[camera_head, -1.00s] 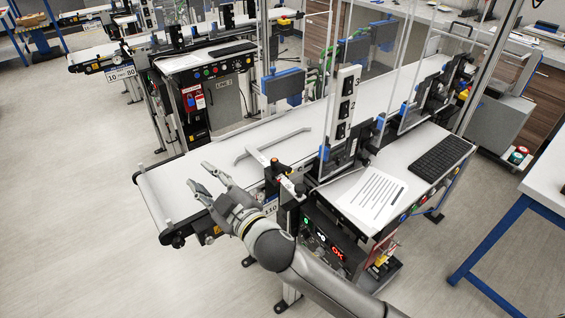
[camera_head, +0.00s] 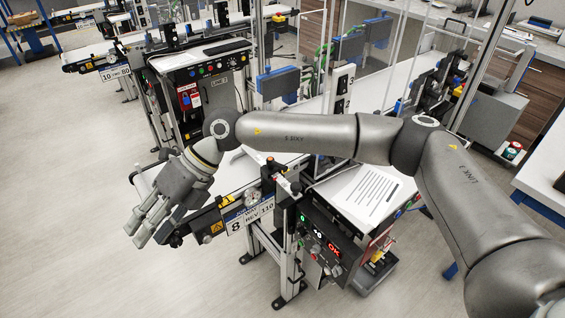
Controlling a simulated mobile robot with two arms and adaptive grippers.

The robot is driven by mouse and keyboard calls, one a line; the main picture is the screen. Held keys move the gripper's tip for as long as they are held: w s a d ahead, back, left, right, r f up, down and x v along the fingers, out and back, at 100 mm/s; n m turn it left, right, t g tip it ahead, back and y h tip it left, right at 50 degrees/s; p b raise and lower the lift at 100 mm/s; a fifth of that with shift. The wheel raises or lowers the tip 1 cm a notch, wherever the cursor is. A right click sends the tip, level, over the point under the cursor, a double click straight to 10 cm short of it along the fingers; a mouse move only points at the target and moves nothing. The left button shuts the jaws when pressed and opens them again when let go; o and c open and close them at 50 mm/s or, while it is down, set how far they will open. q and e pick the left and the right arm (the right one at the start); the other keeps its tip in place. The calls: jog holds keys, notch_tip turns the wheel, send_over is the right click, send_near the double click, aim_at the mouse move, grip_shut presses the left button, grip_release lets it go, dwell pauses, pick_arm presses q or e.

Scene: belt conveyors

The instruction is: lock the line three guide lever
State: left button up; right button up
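The near conveyor, line three (camera_head: 236,180), has a white belt and a panel marked 3 (camera_head: 342,88) behind my arm. A post with an orange-topped knob (camera_head: 269,160) stands at its near edge. I cannot tell for sure which part is the guide lever. The pale guide rail on the belt is mostly hidden by my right arm. My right gripper (camera_head: 148,233) is open and empty, with its fingers spread, at the left end of the conveyor and apart from the knob. My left gripper is not in view.
A round dial (camera_head: 252,197) and a plate reading 8 REV 110 (camera_head: 249,215) are on the conveyor's front side. A control box with a red display (camera_head: 334,250) stands below a printed sheet (camera_head: 367,194). Open floor (camera_head: 80,190) lies to the left.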

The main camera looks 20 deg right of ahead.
jog(key=w+d+t+h, duration=0.1)
jog(key=w+d+h, duration=0.25)
jog(key=d, duration=0.35)
jog(key=w+d+t+h, duration=0.2)
jog(key=w+d+h, duration=0.15)
jog(key=d, duration=0.45)
jog(key=m+t+h, duration=0.1)
jog(key=m+h, duration=0.1)
jog(key=h, duration=0.3)
send_near(283, 166)
jog(key=p+x, duration=0.4)
jog(key=x, duration=0.4)
jog(key=shift+d+f, duration=0.15)
jog(key=shift+f, duration=0.05)
jog(key=shift+w+f+p, duration=0.1)
jog(key=shift+f+p, duration=0.2)
jog(key=shift+f, duration=0.1)
grip_shut()
